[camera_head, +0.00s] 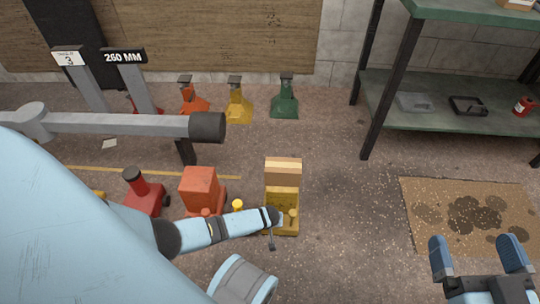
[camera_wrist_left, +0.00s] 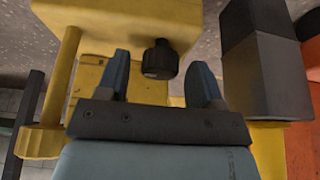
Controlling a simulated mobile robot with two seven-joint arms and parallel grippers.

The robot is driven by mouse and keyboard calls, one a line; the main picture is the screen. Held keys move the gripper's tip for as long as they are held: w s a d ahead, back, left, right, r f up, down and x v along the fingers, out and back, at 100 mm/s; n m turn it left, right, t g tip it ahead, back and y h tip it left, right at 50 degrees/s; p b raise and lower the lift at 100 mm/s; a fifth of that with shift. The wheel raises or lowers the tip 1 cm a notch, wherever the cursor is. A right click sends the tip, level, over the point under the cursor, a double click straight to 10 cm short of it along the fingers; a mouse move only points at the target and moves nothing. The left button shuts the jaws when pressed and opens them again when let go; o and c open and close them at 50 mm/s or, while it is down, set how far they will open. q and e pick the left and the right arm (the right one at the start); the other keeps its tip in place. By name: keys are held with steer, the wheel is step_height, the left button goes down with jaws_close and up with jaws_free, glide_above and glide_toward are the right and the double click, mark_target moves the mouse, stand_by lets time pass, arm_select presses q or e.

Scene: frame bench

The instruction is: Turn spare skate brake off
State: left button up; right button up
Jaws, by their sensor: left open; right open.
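A yellow skate (camera_head: 284,228) with a pale wood block (camera_head: 283,168) at its far end stands on the floor. Which skate is the spare one I cannot tell. In the left wrist view a dark knob (camera_wrist_left: 160,58) sits on a yellow body (camera_wrist_left: 115,25). My left gripper (camera_wrist_left: 161,75) is open, its two blue fingers on either side of the knob with gaps showing. Contact with the knob cannot be made out. In the head view my left arm covers part of the yellow skate. My right gripper (camera_head: 475,250) is open and empty over the floor at lower right.
An orange skate (camera_head: 202,185) and a red one (camera_head: 143,194) stand left of the yellow skate. Orange, yellow and green jacks (camera_head: 285,100) stand along the wall. A grey bar (camera_head: 120,123) crosses at left. A shelf (camera_head: 450,110) and a stained mat (camera_head: 470,205) lie right.

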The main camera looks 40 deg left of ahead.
arm_select(q)
steer(key=shift+c, duration=0.4)
steer(key=c, duration=0.9)
steer(key=shift+o, duration=0.2)
